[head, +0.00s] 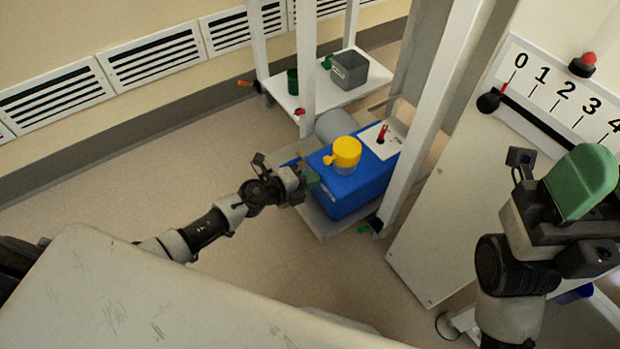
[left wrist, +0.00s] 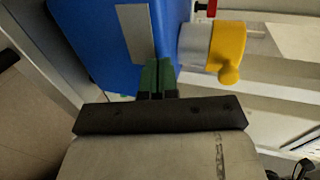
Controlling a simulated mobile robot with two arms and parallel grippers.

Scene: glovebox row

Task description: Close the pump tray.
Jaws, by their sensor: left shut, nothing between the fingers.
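The blue pump (head: 355,189) has a yellow-capped part (head: 346,154) on top. It sits on the grey pump tray (head: 322,222) at the bottom of the white rack, and the tray's near part sticks out in front of the rack's posts. My left gripper (head: 308,178) is shut and empty at the pump's left side; in the left wrist view its green fingertips (left wrist: 157,76) are together against the blue pump (left wrist: 105,50). I cannot tell whether they touch it. My right gripper (head: 585,180) is raised at the right, well away from the tray; its finger opening is not clear.
A white shelf (head: 318,97) holds a grey bin (head: 350,70) and a dark green cup (head: 292,80) behind the pump. A white rack post (head: 425,120) stands to its right. A numbered panel (head: 560,85) is at the right. The floor (head: 130,185) left of my left arm is clear.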

